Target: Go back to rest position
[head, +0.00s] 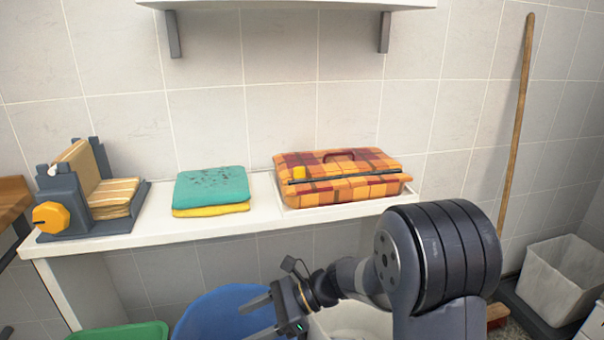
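My gripper (259,318) is low in the head view, in front of the white shelf table (160,231) and over the blue tub. Its two fingers point left and stand apart, with nothing seen between them. My arm reaches in from the lower right. On the table lie a teal folded towel on top of a yellow one (212,190), and an orange plaid case (340,178) with a dark red handle stands in a white tray. A grey device (92,195) with striped tan towels and a yellow knob stands at the table's left end.
A blue tub (205,312) and a green bin (118,332) stand below the table. A wooden pole (516,125) leans on the wall at right, near a white bin (556,280). A wall shelf (285,4) hangs above.

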